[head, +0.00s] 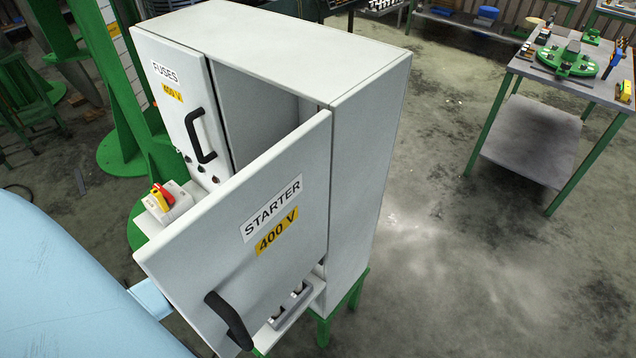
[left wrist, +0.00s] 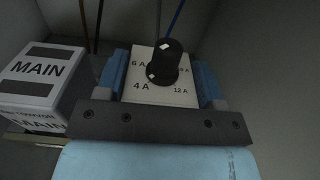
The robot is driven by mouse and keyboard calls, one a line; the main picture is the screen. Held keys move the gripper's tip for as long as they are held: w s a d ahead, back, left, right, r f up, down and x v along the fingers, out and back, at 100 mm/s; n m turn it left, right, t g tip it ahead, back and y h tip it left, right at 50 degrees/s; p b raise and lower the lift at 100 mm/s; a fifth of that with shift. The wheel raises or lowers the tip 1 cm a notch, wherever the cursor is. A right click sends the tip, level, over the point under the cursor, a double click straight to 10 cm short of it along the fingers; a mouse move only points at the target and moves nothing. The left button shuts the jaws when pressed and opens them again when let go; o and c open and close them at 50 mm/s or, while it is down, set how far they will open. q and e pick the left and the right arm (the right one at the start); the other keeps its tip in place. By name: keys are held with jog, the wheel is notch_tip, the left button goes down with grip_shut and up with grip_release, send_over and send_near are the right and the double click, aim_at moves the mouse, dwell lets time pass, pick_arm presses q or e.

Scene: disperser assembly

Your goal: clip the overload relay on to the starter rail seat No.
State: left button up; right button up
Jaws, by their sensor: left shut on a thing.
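The overload relay (left wrist: 147,92) is a pale block with a black dial and markings such as 4 A, 6 A and 12 A, seen in the left wrist view. My left gripper (left wrist: 162,80) is shut on it, one blue-padded finger on each side. A white block marked MAIN (left wrist: 42,72) stands to the left of the relay. A pale rail strip (left wrist: 30,139) shows at the lower left below that block. The rail seat under the relay is hidden, so I cannot tell whether the relay touches it. In the head view the cabinet hides my left gripper. My right gripper is not in view.
The grey cabinet (head: 372,170) has its STARTER door (head: 190,255) standing open and its FUSES door (head: 177,100) beside it. A red and yellow switch (head: 162,197) sits near the doors. Wires (left wrist: 99,25) run behind the relay. A workbench (head: 600,92) stands at right; the floor between is clear.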

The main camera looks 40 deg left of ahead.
pick_arm(q)
jog(key=shift+f+b, duration=0.3)
jog(key=o, duration=1.2)
jog(key=shift+s, duration=0.1)
jog(key=shift+s+a+r+b, duration=0.15)
jog(key=shift+s+b, duration=0.35)
jog(key=shift+s, duration=1.75)
jog(key=shift+s+a+f+b, duration=0.15)
jog(key=shift+s+b, duration=0.35)
jog(key=shift+s, duration=1.8)
jog(key=shift+s+a+r+b, duration=0.15)
jog(key=shift+s+b, duration=0.35)
jog(key=shift+s, duration=1.75)
